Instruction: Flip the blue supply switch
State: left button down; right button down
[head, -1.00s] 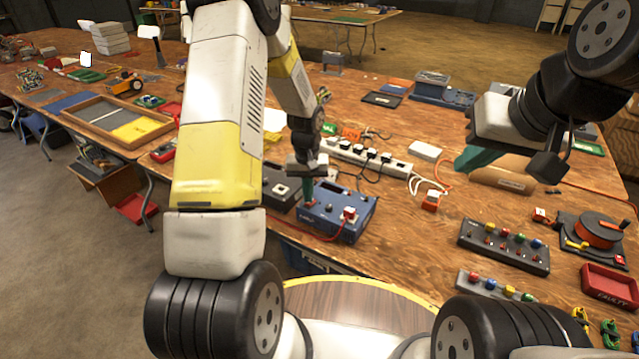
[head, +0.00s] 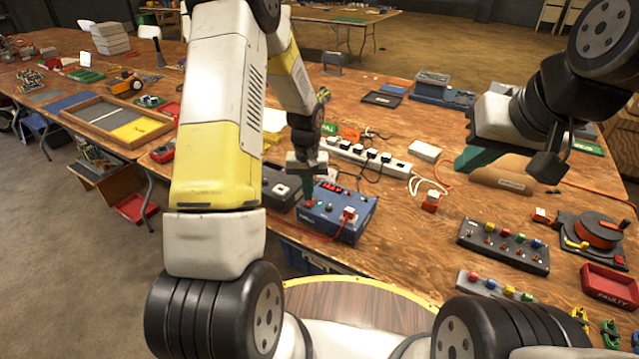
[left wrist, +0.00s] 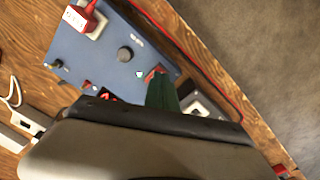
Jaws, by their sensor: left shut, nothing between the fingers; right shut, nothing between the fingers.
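The blue supply box (head: 352,222) sits on the wooden table near its front edge. It also shows in the left wrist view (left wrist: 95,60), with a dark knob, a red display and a small green light on its face. A red switch (left wrist: 153,74) is on the box beside the green fingertips. My left gripper (head: 307,200) is shut and empty, pointing down with its tips at the switch; whether they touch it I cannot tell. The fingers partly hide the switch. My right gripper (head: 470,163) is shut and empty, over the table at the right.
A white power strip (head: 368,158) with black plugs lies behind the box. A dark box (head: 280,187) stands just left of it. A red-tagged plug (head: 348,214) sits on the box. A black button panel (head: 503,245) and cable reel (head: 590,232) are at the right.

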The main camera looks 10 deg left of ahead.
pick_arm(q)
jog(key=shift+r, duration=2.7)
notch_tip(320, 180, up, 7)
jog(key=t, duration=0.1)
send_over(309, 204)
jog(key=s, duration=0.2)
jog(key=s+r+m+t, duration=0.1)
jog(key=s+r+t, duration=0.1)
jog(key=s+r, duration=0.65)
jog(key=s+d+r+m+t+h, duration=0.1)
jog(key=s+d+r+t+h, duration=0.1)
jog(key=s+r, duration=0.8)
jog(key=s+t, duration=0.1)
jog(key=s, duration=0.2)
jog(key=shift+s+r+m, duration=0.3)
jog(key=shift+s+r, duration=0.05)
jog(key=shift+s, duration=0.05)
